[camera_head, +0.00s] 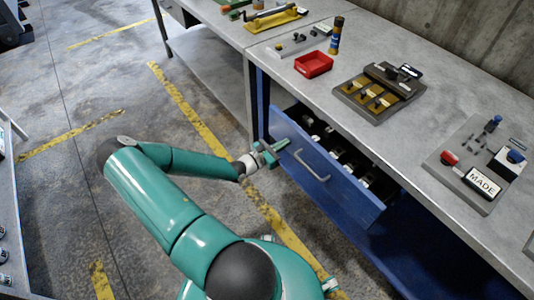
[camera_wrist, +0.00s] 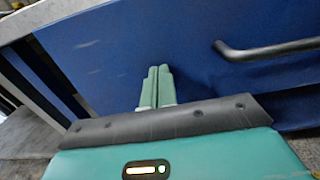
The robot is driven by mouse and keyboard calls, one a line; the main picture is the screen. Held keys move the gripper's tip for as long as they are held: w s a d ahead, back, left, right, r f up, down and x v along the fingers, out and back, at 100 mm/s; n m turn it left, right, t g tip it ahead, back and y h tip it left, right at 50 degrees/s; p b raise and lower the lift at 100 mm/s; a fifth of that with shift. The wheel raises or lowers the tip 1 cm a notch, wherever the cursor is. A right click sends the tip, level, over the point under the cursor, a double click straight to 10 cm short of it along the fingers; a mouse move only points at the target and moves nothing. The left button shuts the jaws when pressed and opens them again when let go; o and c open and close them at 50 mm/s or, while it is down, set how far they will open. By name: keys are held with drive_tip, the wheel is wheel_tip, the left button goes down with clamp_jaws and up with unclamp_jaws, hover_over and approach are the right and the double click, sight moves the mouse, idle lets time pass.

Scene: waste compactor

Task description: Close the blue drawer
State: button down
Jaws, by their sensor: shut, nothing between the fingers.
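The blue drawer (camera_head: 318,176) is pulled out from under the grey workbench, with several dark and light items inside. Its grey bar handle (camera_head: 311,166) is on the front face. My gripper (camera_head: 277,148) is at the left part of the drawer front, left of the handle. In the wrist view, the closed green fingers (camera_wrist: 157,85) point at the blue drawer front (camera_wrist: 130,50), and the dark handle (camera_wrist: 265,48) is to their right. The fingers hold nothing. I cannot tell for sure whether the fingertips touch the front.
The workbench top (camera_head: 300,95) carries a red bin (camera_head: 313,65), a brown-and-dark fixture (camera_head: 379,92), a bottle (camera_head: 336,36) and a button panel (camera_head: 482,165). Another bench edge (camera_head: 8,220) is at the far left. The floor with yellow lines (camera_head: 190,105) is clear between.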

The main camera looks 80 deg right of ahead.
sight(307, 130)
drive_tip(key=x, duration=1)
drive_tip(key=shift+s+d, duration=0.15)
drive_tip(key=shift+s, duration=0.1)
drive_tip(key=shift+s+d+r, duration=0.15)
drive_tip(key=shift+s+d, duration=0.25)
drive_tip(key=shift+d, duration=0.1)
drive_tip(key=shift+d, duration=0.1)
drive_tip(key=shift+w+a+f, duration=0.2)
drive_tip(key=shift+w+a, duration=0.1)
drive_tip(key=shift+w, duration=0.1)
drive_tip(key=v, duration=1.3)
drive_tip(key=shift+w+a, duration=0.15)
drive_tip(key=shift+a, duration=0.15)
drive_tip(key=shift+r, duration=0.1)
